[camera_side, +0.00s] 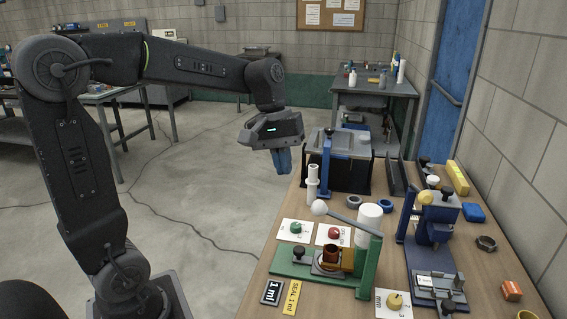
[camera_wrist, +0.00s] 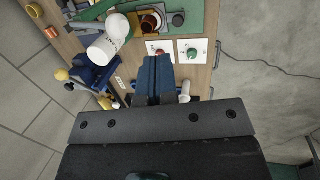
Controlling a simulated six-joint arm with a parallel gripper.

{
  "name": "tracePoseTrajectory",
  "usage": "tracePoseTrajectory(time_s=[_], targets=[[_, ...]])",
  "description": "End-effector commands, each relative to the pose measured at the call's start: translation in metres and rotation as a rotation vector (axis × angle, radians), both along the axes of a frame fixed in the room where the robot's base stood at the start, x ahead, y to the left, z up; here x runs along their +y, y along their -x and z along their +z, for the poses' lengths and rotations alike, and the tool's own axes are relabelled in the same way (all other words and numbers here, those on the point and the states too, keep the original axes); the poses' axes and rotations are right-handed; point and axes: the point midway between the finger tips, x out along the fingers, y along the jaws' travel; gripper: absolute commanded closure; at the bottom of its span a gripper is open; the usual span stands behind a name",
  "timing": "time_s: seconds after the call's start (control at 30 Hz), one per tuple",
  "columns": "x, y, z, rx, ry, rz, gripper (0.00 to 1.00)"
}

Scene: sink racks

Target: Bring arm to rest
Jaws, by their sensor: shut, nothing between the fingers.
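My gripper (camera_side: 283,161) hangs in the air near the table's left edge, left of the sink box, with its blue fingers together and pointing down. In the wrist view the shut blue fingers (camera_wrist: 154,100) show with nothing between them. My arm reaches over from the left, bent at the elbow, and touches nothing that I can see.
The wooden table (camera_side: 251,300) holds a green lever press (camera_side: 365,262), a blue press (camera_side: 437,215), a black sink box (camera_side: 350,172), white cards with knobs and small loose parts. A white cylinder (camera_side: 368,225) stands behind the green press. Open floor (camera_side: 200,190) lies left of the table.

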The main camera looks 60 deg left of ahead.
Motion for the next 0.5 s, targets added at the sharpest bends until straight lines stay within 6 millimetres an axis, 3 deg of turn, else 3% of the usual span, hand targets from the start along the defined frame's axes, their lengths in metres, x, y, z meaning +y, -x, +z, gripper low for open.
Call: tracePoseTrajectory(time_s=[0.37,0.5], targets=[[0.000,0.000,0.000,-0.001,-0.001,-0.002,1.00],[-0.009,0.012,0.002,-0.041,-0.035,-0.056,1.00]])
